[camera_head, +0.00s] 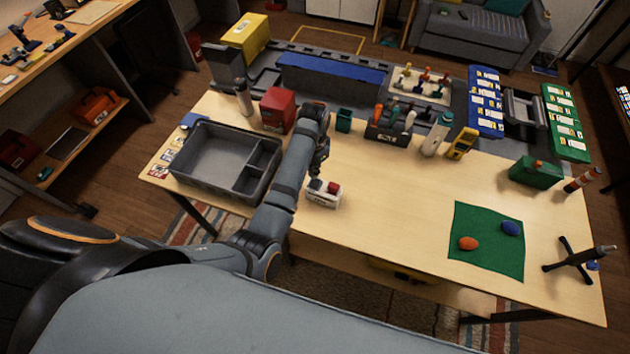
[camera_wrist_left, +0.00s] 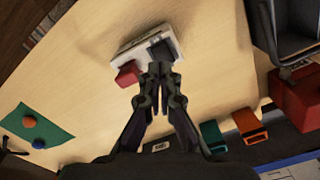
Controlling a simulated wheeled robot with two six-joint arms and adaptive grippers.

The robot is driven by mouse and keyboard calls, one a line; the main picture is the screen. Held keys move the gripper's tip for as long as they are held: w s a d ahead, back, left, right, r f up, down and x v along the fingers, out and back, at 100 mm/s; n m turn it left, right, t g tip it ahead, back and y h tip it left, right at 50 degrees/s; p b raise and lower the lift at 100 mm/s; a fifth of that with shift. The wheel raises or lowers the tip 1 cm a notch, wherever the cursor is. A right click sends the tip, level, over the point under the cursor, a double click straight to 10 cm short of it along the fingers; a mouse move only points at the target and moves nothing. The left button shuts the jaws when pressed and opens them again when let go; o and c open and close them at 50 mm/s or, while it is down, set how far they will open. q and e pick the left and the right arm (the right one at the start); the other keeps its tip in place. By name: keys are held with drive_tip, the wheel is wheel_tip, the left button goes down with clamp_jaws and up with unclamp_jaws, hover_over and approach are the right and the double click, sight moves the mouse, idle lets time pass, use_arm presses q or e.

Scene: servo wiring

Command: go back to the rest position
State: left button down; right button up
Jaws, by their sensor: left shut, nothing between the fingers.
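My left gripper (camera_head: 322,150) hangs over the middle of the table, just behind a small white box (camera_head: 322,198) with a red part and a dark part on top. In the left wrist view the gripper (camera_wrist_left: 159,70) is shut, its fingertips together and nothing between them. The white box (camera_wrist_left: 143,50) shows just beyond the fingertips there; I cannot tell whether they touch it. My right gripper is in neither view.
A grey divided tray (camera_head: 215,150) stands left of my arm, with a red box (camera_head: 278,110) behind. A tool holder (camera_head: 388,131) and bottle (camera_head: 436,137) stand at the back. A green mat (camera_head: 485,255) with orange and blue pieces lies right. The table's middle right is clear.

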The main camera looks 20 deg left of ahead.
use_arm(q)
drive_tip(key=shift+r, duration=0.4)
